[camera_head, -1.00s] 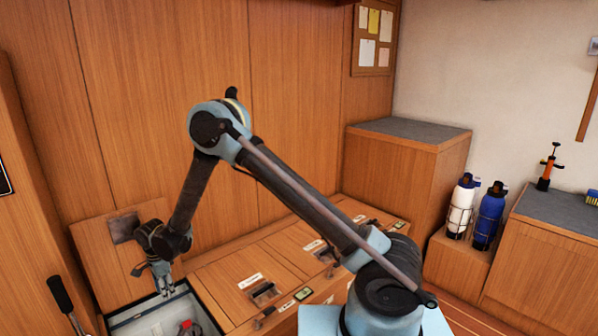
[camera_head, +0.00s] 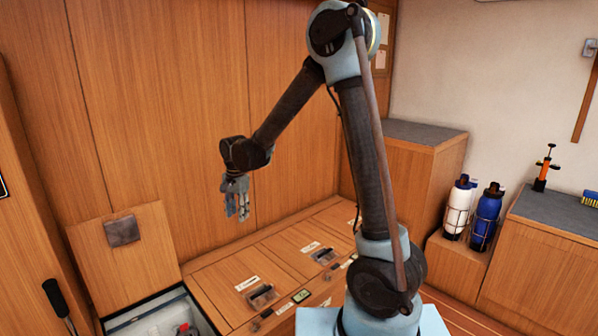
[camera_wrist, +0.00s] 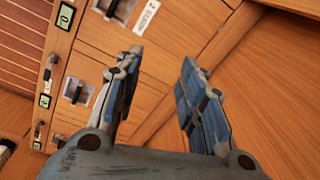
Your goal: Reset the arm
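My gripper (camera_head: 236,206) hangs from my raised arm, pointing down, in front of the wood wall panels and above the locker bench. In the wrist view my gripper (camera_wrist: 158,80) shows two blue-grey padded fingers spread apart. Nothing is between them, and only the wooden lids show behind.
An open locker (camera_head: 150,312) at lower left holds a red item, its lid (camera_head: 150,255) raised against the wall. Closed lids with latches (camera_head: 262,298) run to its right. A white bottle (camera_head: 459,208) and a blue bottle (camera_head: 486,218) stand in racks at right. The space around my gripper is clear.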

